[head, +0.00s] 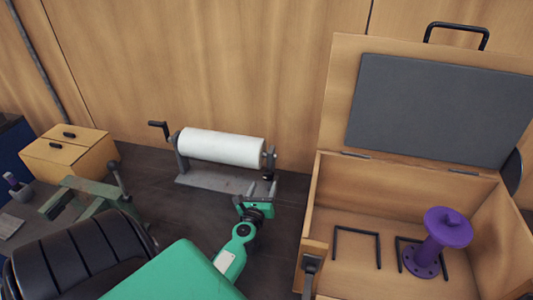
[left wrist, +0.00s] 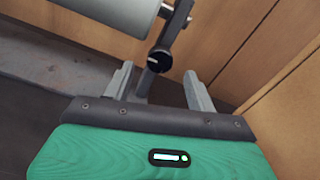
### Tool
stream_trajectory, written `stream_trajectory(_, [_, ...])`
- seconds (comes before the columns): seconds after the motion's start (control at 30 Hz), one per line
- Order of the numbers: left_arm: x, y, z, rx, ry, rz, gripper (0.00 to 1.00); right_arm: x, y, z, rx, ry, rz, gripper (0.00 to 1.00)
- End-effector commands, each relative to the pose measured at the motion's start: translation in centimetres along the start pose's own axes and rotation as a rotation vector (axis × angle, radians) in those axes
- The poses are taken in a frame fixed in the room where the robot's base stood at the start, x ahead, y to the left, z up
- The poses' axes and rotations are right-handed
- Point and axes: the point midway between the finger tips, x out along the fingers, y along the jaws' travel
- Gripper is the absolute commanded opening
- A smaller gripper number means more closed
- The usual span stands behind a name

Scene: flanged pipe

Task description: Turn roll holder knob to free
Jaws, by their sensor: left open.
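The roll holder (head: 215,183) stands on the dark bench with a white roll (head: 222,147) across it. A small dark round knob (left wrist: 160,60) shows in the left wrist view at the lower part of the holder's end support; it is small and partly hidden in the head view (head: 268,176). My left gripper (head: 259,189) is at the right end of the holder, just in front of the knob. In the left wrist view its two grey fingers (left wrist: 159,76) are spread, with the knob in line with the gap between them. I see no contact. My right gripper is out of view.
A crank handle (head: 158,126) sticks out at the holder's left end. An open wooden box (head: 313,215) with a purple flanged pipe (head: 445,232) stands close on the right. A small wooden box (head: 62,155) and a green vise-like tool (head: 90,190) are on the left.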

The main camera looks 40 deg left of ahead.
Motion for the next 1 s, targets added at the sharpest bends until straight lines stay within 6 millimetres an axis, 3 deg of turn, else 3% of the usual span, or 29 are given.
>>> stream_trajectory(0.1, [2.0, 0.0, 0.2, 0.002, -0.001, 0.0, 0.57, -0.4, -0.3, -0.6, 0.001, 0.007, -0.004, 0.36])
stream_trajectory(0.3, [4.0, 0.0, 0.0, 0.001, 0.0, -0.001, 0.57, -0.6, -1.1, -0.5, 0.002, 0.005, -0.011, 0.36])
stream_trajectory(0.67, [4.5, 0.0, -0.1, 0.0, 0.001, -0.001, 0.57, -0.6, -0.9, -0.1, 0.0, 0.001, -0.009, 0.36])
stream_trajectory(0.9, [4.4, 0.0, -0.1, 0.001, 0.001, 0.0, 0.12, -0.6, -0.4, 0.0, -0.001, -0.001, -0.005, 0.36])
stream_trajectory(1.0, [4.4, 0.0, -0.1, 0.001, 0.001, 0.0, 0.12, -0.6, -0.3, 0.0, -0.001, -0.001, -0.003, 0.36])
